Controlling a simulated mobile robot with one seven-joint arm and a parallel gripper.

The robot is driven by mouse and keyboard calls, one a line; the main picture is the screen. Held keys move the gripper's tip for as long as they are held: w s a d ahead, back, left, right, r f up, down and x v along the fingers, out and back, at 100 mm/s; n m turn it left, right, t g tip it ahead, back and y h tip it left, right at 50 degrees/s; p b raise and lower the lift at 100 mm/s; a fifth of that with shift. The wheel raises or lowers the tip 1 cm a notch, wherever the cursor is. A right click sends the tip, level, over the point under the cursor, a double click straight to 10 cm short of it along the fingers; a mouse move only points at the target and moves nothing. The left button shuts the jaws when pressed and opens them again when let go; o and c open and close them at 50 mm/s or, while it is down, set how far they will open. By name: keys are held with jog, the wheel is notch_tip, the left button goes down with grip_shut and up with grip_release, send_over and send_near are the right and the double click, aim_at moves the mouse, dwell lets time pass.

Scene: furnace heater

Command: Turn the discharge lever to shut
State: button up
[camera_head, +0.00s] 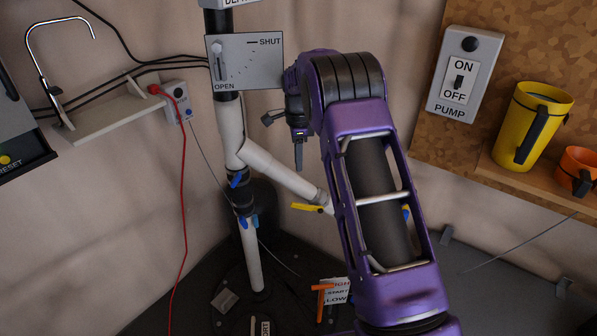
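A grey plate (258,72) marked SHUT at upper right and OPEN at lower left is on the dark upright pipe. A pale lever (217,60) stands roughly upright at the plate's left edge, its lower end near the OPEN mark. A label above the plate is cut off by the picture's top edge, so I cannot read it. My gripper (298,150) hangs below my purple wrist, right of and lower than the plate, with its dark fingers pointing down. It is apart from the lever. I see it nearly edge-on and cannot tell its opening.
White pipes (232,130) run below the plate, with a yellow handle (307,207) and blue handles. An orange handle (322,297) stands low in front. A pump switch (465,75), yellow jug (532,125) and orange cup (577,170) are at right. Cables and a tap shelf (105,112) are at left.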

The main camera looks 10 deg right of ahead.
aim_at(301, 204)
jog(key=shift+r, duration=0.5)
jog(key=shift+c, duration=1.4)
jog(key=shift+n, duration=0.3)
grip_shut()
jog(key=s+d+f+n+t+y+p, duration=0.1)
jog(key=s+d+f+n+t+p, duration=0.2)
jog(key=n, duration=1.5)
jog(key=x, duration=0.7)
jog(key=s+x, duration=0.1)
jog(key=x, duration=0.3)
jog(key=shift+a+f, duration=0.2)
jog(key=shift+f, duration=0.1)
jog(key=shift+a+f+t, duration=0.25)
jog(key=shift+f+t, duration=0.05)
jog(key=shift+f, duration=0.3)
